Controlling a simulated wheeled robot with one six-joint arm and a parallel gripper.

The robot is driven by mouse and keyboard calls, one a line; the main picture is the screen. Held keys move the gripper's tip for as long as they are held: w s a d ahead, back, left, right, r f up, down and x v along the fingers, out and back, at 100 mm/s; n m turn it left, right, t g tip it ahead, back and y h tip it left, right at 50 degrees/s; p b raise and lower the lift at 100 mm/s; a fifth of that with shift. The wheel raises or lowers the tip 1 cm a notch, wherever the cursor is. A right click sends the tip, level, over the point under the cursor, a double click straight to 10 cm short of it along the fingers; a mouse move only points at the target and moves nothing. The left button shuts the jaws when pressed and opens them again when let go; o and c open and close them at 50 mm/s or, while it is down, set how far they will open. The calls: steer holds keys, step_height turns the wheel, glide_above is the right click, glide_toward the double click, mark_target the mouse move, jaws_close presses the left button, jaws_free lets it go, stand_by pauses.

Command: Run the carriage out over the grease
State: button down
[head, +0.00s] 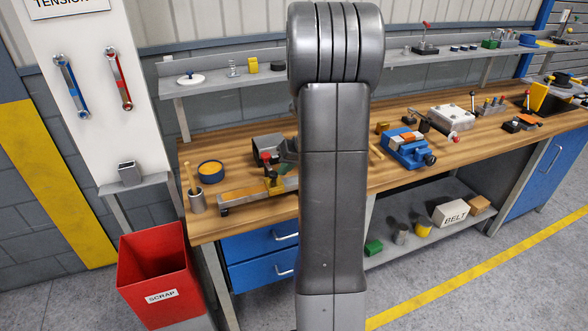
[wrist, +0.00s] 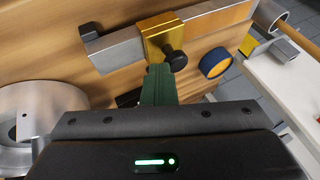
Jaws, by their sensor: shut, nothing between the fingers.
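The carriage is a brass-coloured block with a black knob (wrist: 165,38), set around a grey rail (wrist: 118,51) in the wrist view. My gripper (wrist: 159,72) shows green fingers, shut and empty, close to the carriage's knob. Whether they touch it is unclear.
A grey cup with a wooden stick (head: 196,201) stands near the rail's left end. A red scrap bin (head: 155,270) stands below the bench's left end. A blue vise (head: 408,152) is on the right. A round metal part (wrist: 38,115) lies left in the wrist view.

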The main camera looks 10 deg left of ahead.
steer(key=s+a, duration=0.1)
steer(key=a, duration=0.1)
steer(key=s+a+b, duration=0.1)
steer(key=s+a, duration=0.2)
steer(key=a, duration=0.2)
steer(key=shift+s+b, duration=0.35)
steer(key=shift+b, duration=0.05)
steer(key=shift+d, duration=0.1)
